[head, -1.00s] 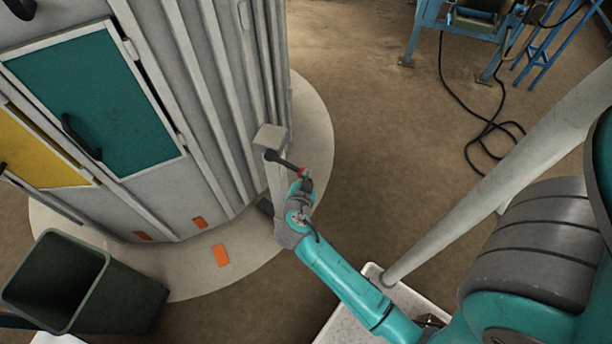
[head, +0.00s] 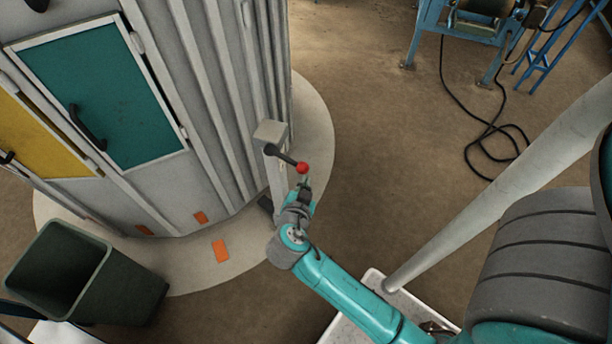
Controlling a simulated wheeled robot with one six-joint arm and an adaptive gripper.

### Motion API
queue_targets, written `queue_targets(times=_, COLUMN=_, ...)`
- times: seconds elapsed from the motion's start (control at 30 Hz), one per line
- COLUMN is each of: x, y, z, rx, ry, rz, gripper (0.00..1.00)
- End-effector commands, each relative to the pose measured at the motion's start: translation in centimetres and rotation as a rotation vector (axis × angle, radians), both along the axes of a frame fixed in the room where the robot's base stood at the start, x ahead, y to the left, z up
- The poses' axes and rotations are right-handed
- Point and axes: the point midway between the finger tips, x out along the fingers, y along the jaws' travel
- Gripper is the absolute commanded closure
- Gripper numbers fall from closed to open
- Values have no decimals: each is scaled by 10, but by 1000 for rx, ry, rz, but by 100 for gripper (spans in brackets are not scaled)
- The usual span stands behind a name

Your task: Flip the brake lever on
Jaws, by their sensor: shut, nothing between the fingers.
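The brake lever (head: 286,160) is a dark rod with a red ball knob (head: 302,168) at its end. It juts to the right and slightly toward me from a grey post (head: 273,150) beside the round cabinet structure. My gripper (head: 305,184) is just below the red knob in the picture, with its tip close to it. The gripper is shut and holds nothing. Whether the tip touches the knob I cannot tell.
The grey ribbed cabinet (head: 215,110) with teal (head: 110,105) and yellow (head: 30,140) doors stands left on a pale round base (head: 316,130). A dark green bin (head: 120,290) is at lower left. A blue machine stand (head: 465,30) and black cable (head: 490,130) are upper right. Open brown floor lies between.

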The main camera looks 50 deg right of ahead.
Motion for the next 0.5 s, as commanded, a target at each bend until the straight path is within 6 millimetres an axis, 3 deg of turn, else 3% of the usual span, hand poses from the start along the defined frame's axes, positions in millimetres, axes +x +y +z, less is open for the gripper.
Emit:
queue_targets(times=0.2, x=-9, y=15, z=7, rx=-1, ry=0, rz=1, gripper=100)
queue_targets(times=0.5, x=-11, y=17, z=9, rx=-1, ry=0, rz=-1, gripper=100)
